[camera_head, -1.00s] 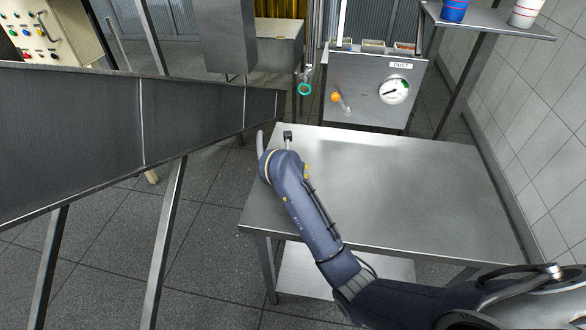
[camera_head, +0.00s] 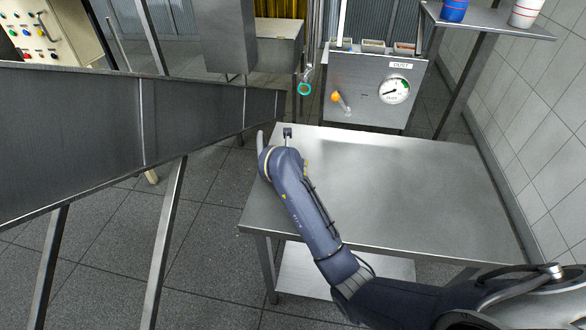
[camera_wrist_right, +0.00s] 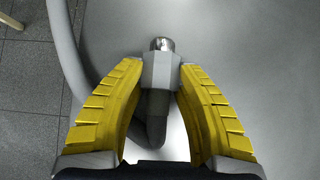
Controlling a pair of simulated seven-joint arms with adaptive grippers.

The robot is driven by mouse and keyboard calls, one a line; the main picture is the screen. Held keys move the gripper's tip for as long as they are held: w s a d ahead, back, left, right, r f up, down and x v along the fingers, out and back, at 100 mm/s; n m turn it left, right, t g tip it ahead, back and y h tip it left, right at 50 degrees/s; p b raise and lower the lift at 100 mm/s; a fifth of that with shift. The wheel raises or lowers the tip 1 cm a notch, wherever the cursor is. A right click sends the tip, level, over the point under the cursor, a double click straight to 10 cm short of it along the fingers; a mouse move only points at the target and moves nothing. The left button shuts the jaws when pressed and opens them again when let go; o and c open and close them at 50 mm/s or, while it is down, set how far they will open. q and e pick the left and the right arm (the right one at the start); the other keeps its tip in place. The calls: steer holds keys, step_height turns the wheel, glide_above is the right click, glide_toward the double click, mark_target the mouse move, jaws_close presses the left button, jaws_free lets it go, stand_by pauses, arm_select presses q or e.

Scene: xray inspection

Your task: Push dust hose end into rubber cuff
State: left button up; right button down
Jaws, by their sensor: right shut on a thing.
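In the right wrist view my right gripper (camera_wrist_right: 160,72) has its yellow fingers shut on the pale grey collar of the dust hose end (camera_wrist_right: 161,68). A shiny metal tip shows beyond the fingers, and a dark bent part lies between them. In the head view the gripper is mostly hidden by my wrist, over the table's far left corner; the grey hose (camera_head: 261,141) shows beside it. A teal ring (camera_head: 304,89), which may be the rubber cuff, hangs beyond the table's far edge, apart from the gripper. My left gripper is not in view.
The steel table (camera_head: 400,190) is bare apart from my arm over it. A steel box marked DUST (camera_head: 365,95) with a gauge and an orange knob stands behind it. A large steel chute (camera_head: 120,120) fills the left. A shelf with cups (camera_head: 490,22) is at upper right.

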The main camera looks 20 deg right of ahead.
steer(key=shift+r, duration=2.95)
steer(key=shift+w+r, duration=0.1)
steer(key=shift+r, duration=0.1)
steer(key=w+d+r+n+g+h, duration=0.1)
steer(key=w+d+r, duration=0.3)
steer(key=w+r, duration=0.5)
steer(key=shift+d+r+h, duration=0.25)
steer(key=shift+r+h, duration=0.05)
steer(key=shift+h, duration=0.5)
